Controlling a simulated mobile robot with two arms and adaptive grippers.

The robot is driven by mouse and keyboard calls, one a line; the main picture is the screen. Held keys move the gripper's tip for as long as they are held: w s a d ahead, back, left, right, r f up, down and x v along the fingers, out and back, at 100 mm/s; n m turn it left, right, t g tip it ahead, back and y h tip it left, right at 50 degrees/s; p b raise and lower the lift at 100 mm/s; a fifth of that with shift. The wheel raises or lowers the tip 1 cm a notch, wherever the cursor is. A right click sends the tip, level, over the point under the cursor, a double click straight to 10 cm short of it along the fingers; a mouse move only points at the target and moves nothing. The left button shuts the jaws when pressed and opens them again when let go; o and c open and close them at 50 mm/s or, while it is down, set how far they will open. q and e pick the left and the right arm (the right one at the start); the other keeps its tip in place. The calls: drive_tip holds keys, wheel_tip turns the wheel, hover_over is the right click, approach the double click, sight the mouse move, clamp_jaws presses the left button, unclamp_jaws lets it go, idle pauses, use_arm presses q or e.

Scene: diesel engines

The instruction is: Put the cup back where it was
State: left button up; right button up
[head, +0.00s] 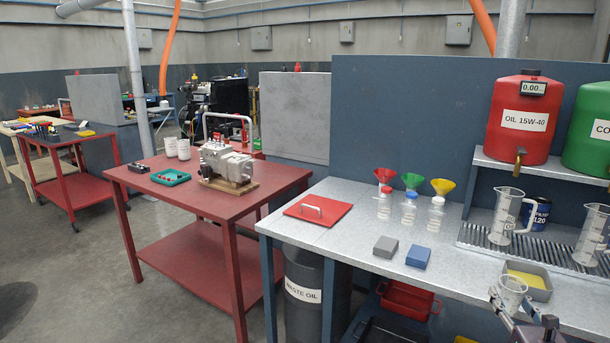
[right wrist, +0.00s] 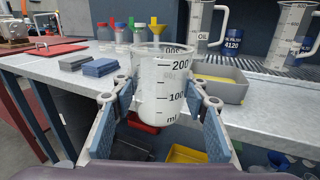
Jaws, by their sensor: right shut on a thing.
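A small clear measuring cup (right wrist: 166,85) with black graduations is held between the two fingers of my right gripper (right wrist: 162,108) in the right wrist view. In the head view the cup (head: 512,292) shows at the lower right, with my right gripper (head: 522,310) around it, in front of a grey tray (head: 540,292) with a yellow inside. The cup is upright and looks empty. It appears to be near the front edge of the grey workbench (head: 350,215); its exact height above the bench cannot be told. My left gripper is not in view.
Larger measuring jugs (head: 505,215) stand on a drain grate (head: 535,248) at the back. A grey block (head: 386,246), a blue block (head: 419,256), bottles (head: 409,210) with funnels and a red lid (head: 318,211) stand on the bench. Bare bench lies left of the tray.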

drive_tip(key=shift+s+a+r, duration=0.15)
drive_tip(key=shift+s+a, duration=0.2)
drive_tip(key=shift+s, duration=0.15)
drive_tip(key=shift+s+a+r, duration=0.1)
drive_tip(key=shift+s+a, duration=0.2)
drive_tip(key=shift+s, duration=0.2)
drive_tip(key=s+a+r+n+y, duration=0.1)
drive_tip(key=s+a+r+y, duration=0.1)
drive_tip(key=s+a, duration=2.6)
drive_tip(key=shift+s+a+r+n+y, duration=0.2)
drive_tip(key=shift+a+n+y, duration=0.2)
drive_tip(key=shift+a, duration=0.7)
